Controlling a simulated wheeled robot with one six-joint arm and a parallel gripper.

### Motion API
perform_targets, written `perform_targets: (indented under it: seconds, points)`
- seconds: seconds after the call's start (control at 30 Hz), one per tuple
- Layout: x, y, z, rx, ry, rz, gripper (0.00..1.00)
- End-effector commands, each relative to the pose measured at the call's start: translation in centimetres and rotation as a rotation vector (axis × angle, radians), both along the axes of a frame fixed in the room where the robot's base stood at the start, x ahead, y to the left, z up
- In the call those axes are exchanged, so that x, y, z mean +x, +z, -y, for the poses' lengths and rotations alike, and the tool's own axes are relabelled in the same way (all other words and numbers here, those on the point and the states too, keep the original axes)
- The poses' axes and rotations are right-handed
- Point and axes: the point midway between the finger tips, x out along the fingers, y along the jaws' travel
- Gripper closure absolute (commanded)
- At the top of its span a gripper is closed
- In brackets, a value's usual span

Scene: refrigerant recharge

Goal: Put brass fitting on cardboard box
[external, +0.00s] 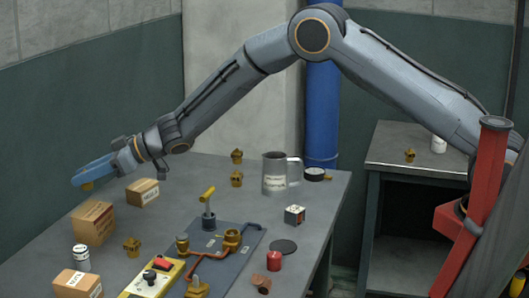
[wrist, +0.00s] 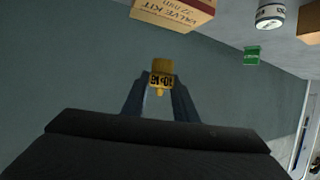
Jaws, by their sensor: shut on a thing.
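My gripper (external: 84,178) is at the far left in the external view, with its blue fingers shut on a brass fitting (external: 87,186). In the wrist view the brass fitting (wrist: 161,76) sits between the fingertips, with dark markings on its face. A large cardboard box (external: 93,224) stands on the table below the gripper, with a gap between the fitting and its top. A box lettered as a valve kit (wrist: 175,10) shows at the top of the wrist view. Smaller cardboard boxes stand behind it (external: 142,193) and in front (external: 77,284).
More brass fittings stand on the table, at the back (external: 237,179) and near the large box (external: 132,247). A white can (external: 81,257) stands close to that box.

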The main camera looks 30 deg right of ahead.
Motion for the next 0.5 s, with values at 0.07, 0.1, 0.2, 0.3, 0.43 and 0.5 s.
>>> perform_targets:
  seconds: [0.07, 0.1, 0.2, 0.3, 0.43, 0.5]
  points:
    - [0.0, -1.0, 0.0, 0.0, -0.001, 0.0, 0.99]
    - [0.0, -1.3, 0.0, 0.0, -0.001, 0.0, 0.99]
    - [0.0, -1.8, 0.0, 0.0, -0.001, 0.0, 0.99]
    - [0.0, -2.8, 0.0, 0.0, -0.001, -0.002, 0.99]
    - [0.0, -4.5, 0.0, 0.0, -0.001, -0.002, 0.99]
    - [0.0, -5.4, 0.1, -0.001, -0.001, -0.001, 0.99]
